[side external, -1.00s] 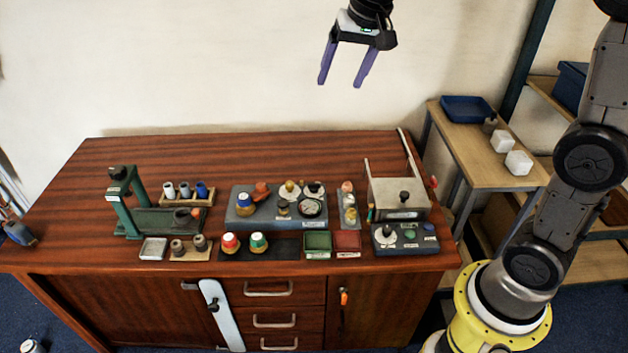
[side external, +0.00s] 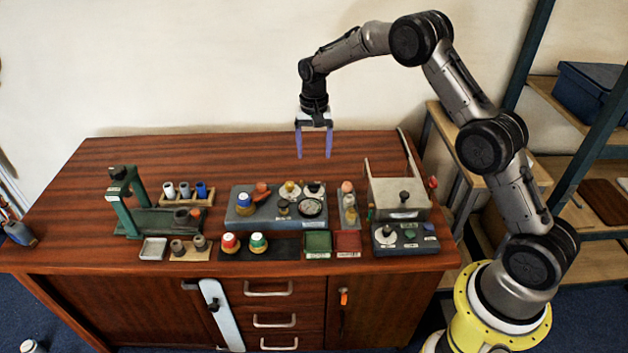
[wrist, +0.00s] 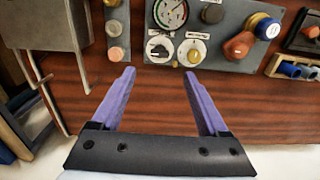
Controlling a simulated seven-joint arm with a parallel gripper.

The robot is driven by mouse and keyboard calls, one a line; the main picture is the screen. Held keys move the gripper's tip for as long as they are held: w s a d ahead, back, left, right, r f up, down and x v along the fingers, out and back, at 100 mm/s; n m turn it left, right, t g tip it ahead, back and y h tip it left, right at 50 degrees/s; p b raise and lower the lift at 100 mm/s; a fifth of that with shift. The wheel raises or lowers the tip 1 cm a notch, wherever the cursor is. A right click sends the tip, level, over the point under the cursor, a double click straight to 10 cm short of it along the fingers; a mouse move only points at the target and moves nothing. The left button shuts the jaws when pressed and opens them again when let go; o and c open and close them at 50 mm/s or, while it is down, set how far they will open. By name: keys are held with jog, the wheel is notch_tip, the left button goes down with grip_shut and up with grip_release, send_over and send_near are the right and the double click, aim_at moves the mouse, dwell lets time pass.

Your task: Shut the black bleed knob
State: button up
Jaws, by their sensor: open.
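The grey manifold panel (side external: 236,217) lies on the bench with its gauge (side external: 311,207). A black knob on a white dial (side external: 314,187) sits at its back right; the wrist view shows it (wrist: 160,50) with its bar slanted. A second, plain black knob (side external: 283,209) is left of the gauge and also shows in the wrist view (wrist: 212,14). I cannot read which is the bleed knob. My gripper (side external: 314,156) is open, empty and pointing down, above and behind the panel. In the wrist view its fingers (wrist: 159,73) are apart, touching nothing.
A yellow knob on a white dial (wrist: 192,53), an orange-red handle (wrist: 240,45) and a blue knob (wrist: 267,28) are beside the black knobs. A metal box (side external: 398,203) with upright rods stands to the right. A green stand (side external: 134,205) is at left. The back of the bench is clear.

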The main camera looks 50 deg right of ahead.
aim_at(314, 184)
notch_tip(314, 184, down, 11)
dwell(0.4)
grip_shut()
dwell(0.4)
